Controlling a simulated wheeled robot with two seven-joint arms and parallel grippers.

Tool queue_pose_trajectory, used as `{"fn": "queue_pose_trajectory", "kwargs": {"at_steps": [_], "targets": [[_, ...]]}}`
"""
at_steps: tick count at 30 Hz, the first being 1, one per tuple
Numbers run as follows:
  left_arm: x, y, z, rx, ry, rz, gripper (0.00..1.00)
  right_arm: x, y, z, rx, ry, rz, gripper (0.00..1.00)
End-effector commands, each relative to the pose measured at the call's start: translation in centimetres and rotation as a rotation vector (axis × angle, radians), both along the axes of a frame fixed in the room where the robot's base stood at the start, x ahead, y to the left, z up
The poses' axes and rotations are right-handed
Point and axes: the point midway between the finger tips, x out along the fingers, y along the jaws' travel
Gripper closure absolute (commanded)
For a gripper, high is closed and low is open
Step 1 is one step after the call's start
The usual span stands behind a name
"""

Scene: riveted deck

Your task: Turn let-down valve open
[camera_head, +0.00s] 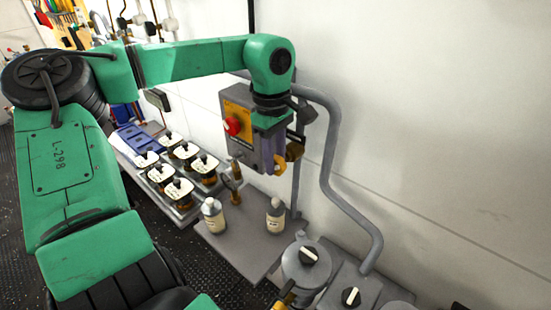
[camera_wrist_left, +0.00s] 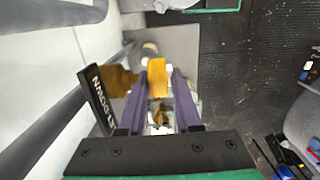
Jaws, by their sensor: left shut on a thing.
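The let-down valve shows a brass-brown body (camera_head: 294,151) and a yellow-orange handle (camera_head: 280,164) in the head view, in front of the wall pipe. In the left wrist view the yellow handle (camera_wrist_left: 157,76) stands between the purple finger ends. My left gripper (camera_head: 270,158) points down and is shut on this handle. A black plate (camera_wrist_left: 103,99) with white lettering, reading "...T-DOWN" on its side, stands left of the fingers in the wrist view. My fingers hide part of the valve. I cannot tell how far the handle is turned.
A grey box with a red button (camera_head: 233,126) is close behind my left gripper. Two bottles (camera_head: 214,216) (camera_head: 275,215) stand on the bench below, beside a tray of several labelled jars (camera_head: 161,174). A thick grey pipe (camera_head: 329,178) bends down on the right.

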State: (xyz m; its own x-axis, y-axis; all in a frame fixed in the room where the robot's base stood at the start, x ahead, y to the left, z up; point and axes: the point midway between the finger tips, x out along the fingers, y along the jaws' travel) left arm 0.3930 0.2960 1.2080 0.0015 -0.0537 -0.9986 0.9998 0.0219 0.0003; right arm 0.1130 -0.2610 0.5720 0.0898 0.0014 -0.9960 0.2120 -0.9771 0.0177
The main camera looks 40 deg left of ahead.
Motion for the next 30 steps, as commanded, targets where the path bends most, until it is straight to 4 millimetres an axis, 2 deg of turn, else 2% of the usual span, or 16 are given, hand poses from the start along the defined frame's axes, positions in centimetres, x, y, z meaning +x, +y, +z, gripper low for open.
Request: {"fn": "queue_pose_trajectory", "kwargs": {"at_steps": [14, 30], "targets": [[0.0, 0.7, -0.3, -0.358, -0.009, 0.003, 1.00, 0.1, 0.1, -0.9, 0.001, -0.001, 0.001, 0.08], [0.0, 1.3, -0.9, -0.795, -0.018, 0.002, 1.00, 0.1, 0.2, -3.6, 0.002, -0.002, 0.001, 0.08]]}}
